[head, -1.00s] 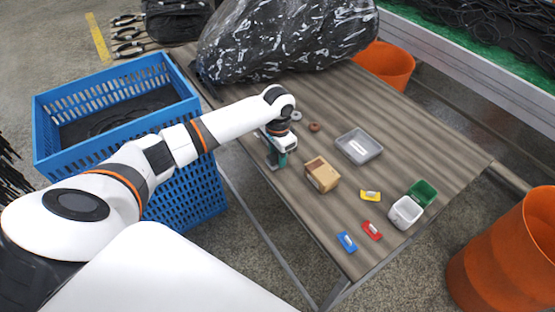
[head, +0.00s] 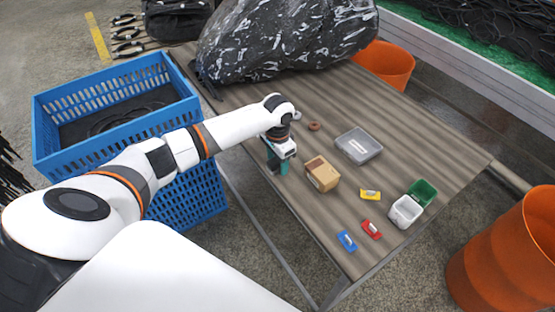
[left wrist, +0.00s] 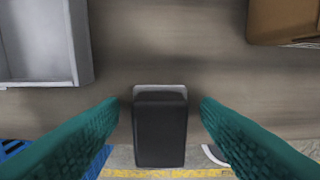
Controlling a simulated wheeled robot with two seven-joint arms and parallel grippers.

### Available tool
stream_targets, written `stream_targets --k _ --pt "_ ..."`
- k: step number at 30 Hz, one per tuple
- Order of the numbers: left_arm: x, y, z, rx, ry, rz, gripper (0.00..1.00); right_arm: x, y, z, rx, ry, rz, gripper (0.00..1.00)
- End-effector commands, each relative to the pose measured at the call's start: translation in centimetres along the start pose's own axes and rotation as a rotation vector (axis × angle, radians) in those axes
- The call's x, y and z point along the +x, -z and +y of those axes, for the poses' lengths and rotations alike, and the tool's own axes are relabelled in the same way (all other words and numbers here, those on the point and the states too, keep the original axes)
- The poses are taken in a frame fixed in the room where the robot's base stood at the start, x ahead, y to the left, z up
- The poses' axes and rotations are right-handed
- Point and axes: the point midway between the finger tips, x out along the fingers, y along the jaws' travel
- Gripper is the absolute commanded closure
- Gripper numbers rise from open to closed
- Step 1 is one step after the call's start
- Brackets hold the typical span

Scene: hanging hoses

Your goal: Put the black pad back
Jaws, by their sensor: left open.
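In the left wrist view the black pad (left wrist: 160,130) is a dark rounded block with a pale strip along its upper end. It lies between the two green fingers of my left gripper (left wrist: 160,108), with a gap on each side. The fingers are open and do not touch it. In the head view my left gripper (head: 278,165) points down at the table's left side, left of the cardboard box (head: 322,174). The pad cannot be made out in the head view. My right gripper is not in view.
A grey tray (head: 370,138), a brown ring (head: 313,126), small yellow (head: 370,195), red (head: 372,229) and blue (head: 346,241) pieces and white (head: 405,211) and green (head: 423,191) bins sit on the table. A blue crate (head: 185,115) stands left; a large black bag (head: 285,40) lies behind.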

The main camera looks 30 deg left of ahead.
Motion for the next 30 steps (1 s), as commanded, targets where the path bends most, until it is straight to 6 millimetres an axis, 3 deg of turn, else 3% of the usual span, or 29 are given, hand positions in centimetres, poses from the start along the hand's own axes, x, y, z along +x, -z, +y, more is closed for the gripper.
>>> stream_targets --k 5,12,18,23,30 --pt "-2.3 -0.1 0.1 0.000 -0.002 -0.004 0.43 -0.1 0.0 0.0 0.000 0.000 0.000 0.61" --pt "-7.5 -0.1 0.1 0.000 -0.002 -0.005 0.43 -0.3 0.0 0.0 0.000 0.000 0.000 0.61" --pt "-10.8 -0.1 0.1 0.000 -0.001 -0.002 0.43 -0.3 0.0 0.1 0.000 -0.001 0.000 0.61" --pt "-12.0 -0.1 0.0 -0.001 0.001 -0.001 0.43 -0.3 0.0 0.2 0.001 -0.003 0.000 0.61" --pt "-12.2 0.0 0.0 -0.001 0.001 -0.001 0.43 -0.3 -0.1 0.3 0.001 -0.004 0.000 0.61"
